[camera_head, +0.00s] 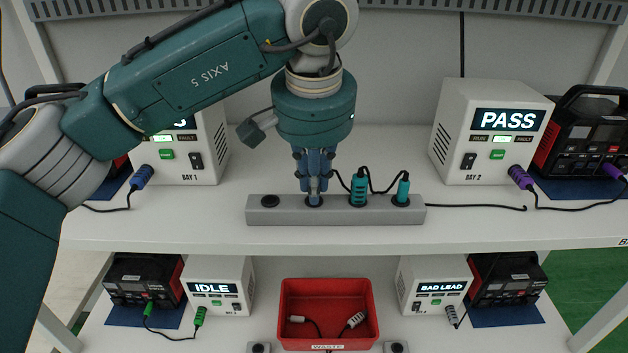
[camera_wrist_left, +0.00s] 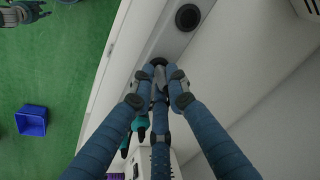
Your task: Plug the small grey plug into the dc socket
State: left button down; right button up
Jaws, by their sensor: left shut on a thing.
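My left gripper (camera_head: 314,196) points straight down at the grey strip (camera_head: 258,217) on the upper shelf. Its fingers are closed together at the strip's second hole from the left; they also show in the left wrist view (camera_wrist_left: 160,80). A black cable leaves from beside the fingers. One grey plug (camera_head: 297,319) and a ribbed grey plug (camera_head: 356,320) lie in the red waste bin (camera_head: 328,284).
A larger teal plug (camera_head: 358,192) and a smaller teal plug (camera_head: 402,190) stand upright in the strip, close right of my fingers. The leftmost hole (camera_head: 270,201) is empty. The PASS unit (camera_head: 487,150) stands further right.

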pick_arm(q)
jog(key=shift+f, duration=0.15)
dwell(0.6)
jog(key=c, duration=1.6)
grip_release()
jog(key=shift+c, duration=0.2)
